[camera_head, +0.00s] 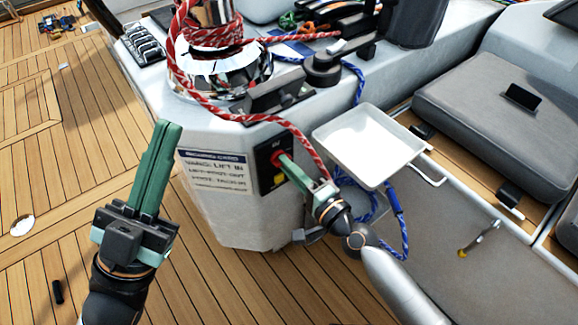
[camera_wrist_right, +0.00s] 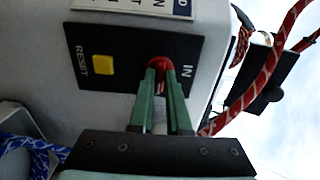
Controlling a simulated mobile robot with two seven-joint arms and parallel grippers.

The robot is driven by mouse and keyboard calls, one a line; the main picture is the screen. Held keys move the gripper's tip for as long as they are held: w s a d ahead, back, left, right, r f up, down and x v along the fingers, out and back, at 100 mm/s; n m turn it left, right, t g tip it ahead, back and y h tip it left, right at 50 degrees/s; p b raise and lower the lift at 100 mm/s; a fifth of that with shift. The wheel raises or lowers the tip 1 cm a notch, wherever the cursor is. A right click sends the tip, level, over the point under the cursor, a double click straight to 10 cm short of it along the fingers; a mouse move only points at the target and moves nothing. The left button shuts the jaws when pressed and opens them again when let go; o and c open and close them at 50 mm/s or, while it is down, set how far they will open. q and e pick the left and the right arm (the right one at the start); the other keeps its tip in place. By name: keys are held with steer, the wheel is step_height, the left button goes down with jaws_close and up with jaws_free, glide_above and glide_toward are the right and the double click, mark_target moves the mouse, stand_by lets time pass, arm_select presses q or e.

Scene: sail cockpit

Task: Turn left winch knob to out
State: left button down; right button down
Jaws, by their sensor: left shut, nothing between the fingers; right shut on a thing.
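A red knob (camera_head: 276,155) sits on a black panel (camera_head: 265,180) on the side of the pale winch pedestal (camera_head: 235,225). In the right wrist view, the knob (camera_wrist_right: 160,63) is between the green fingertips of my right gripper (camera_wrist_right: 161,78), which is shut on it. The panel (camera_wrist_right: 120,45) carries the word IN beside the knob and RESET beside a yellow button (camera_wrist_right: 103,65). Most of the knob is hidden by the fingers, and I cannot tell which way it points. My left gripper (camera_head: 164,124) is shut and empty, left of the pedestal above the deck.
A chrome winch (camera_head: 220,75) wrapped in red rope (camera_head: 180,80) stands on the pedestal. The rope hangs down close to my right gripper. A white tray (camera_head: 368,145) is right of the panel, with blue rope (camera_head: 395,200) below. Wooden deck (camera_head: 60,180) is open at left.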

steer(key=shift+f, duration=0.1)
stand_by(0.4)
steer(key=c, duration=0.9)
jaws_free()
steer(key=shift+b+v, duration=0.6)
steer(key=shift+v, duration=5.7)
